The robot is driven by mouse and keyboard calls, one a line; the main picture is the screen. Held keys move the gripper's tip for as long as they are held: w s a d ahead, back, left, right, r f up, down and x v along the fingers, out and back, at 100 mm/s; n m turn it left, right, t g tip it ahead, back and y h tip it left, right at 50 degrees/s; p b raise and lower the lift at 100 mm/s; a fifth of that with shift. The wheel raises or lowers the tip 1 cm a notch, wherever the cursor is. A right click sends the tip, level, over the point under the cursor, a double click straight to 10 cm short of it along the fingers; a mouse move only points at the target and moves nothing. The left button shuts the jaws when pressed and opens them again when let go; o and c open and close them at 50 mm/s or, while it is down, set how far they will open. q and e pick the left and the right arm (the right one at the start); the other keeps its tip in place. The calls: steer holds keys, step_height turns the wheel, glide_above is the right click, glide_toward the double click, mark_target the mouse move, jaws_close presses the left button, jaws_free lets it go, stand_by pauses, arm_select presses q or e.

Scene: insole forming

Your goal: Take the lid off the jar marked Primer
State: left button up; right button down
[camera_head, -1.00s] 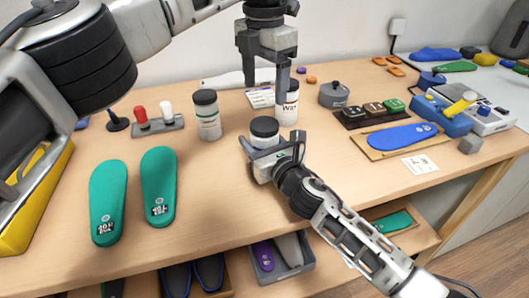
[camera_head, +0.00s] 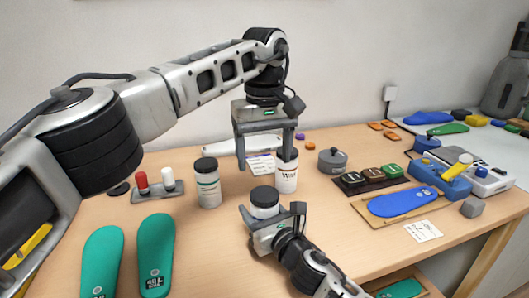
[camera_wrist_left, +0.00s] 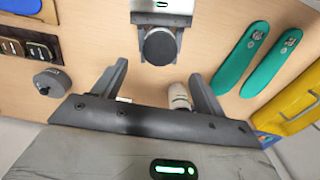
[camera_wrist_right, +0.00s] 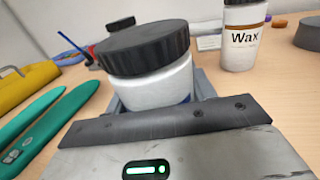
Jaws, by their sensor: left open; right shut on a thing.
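A white jar (camera_head: 264,208) with a black lid (camera_wrist_right: 143,46) stands upright in my right gripper (camera_head: 262,222), near the table's front. Its label is mostly hidden, with only a blue edge showing in the right wrist view, so I cannot read its name. The lid is on; it also shows from above in the left wrist view (camera_wrist_left: 159,46). My left gripper (camera_head: 264,160) is open and empty, fingers pointing down, above and behind this jar. A jar marked Wax (camera_head: 286,178) stands behind right, partly covered by a left finger. A green-striped jar (camera_head: 208,188) stands left, its name unreadable.
Two green insoles (camera_head: 155,255) lie at the front left. A stand with red and white knobs (camera_head: 157,190) is behind them. A grey lidded pot (camera_head: 332,160), a tray of stamped blocks (camera_head: 368,178) and a blue insole (camera_head: 402,201) lie to the right.

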mark_target(265, 193)
arm_select(q)
steer(key=m, duration=0.4)
steer(key=shift+f+m, duration=0.1)
steer(key=shift+m, duration=0.2)
arm_select(e)
steer(key=shift+f, duration=0.1)
arm_select(q)
steer(key=shift+f, duration=3.9)
